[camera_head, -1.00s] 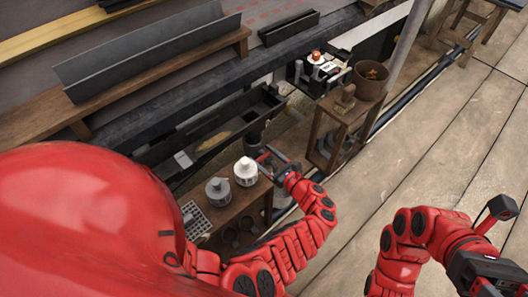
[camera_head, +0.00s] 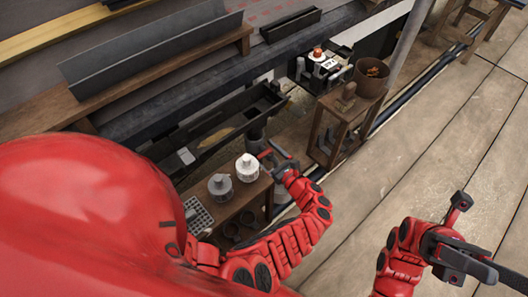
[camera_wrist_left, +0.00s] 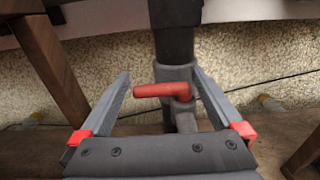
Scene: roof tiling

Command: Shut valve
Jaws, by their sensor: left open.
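A red lever handle (camera_wrist_left: 165,90) sits on a grey vertical pipe with a valve body (camera_wrist_left: 181,112) in the left wrist view. The lever points left, roughly level, across the pipe. My left gripper (camera_wrist_left: 160,82) is open, with one finger on each side of the lever and pipe, and no clear contact shows. In the head view my left gripper (camera_head: 270,154) is beside a white canister (camera_head: 247,168), near the dark trough.
A grey canister (camera_head: 220,186) stands beside the white one on a low wooden bench. A wooden stand (camera_head: 325,135) and a brown bucket (camera_head: 371,79) are to the right. The dark trough (camera_head: 225,128) lies behind. Plank floor at right is open.

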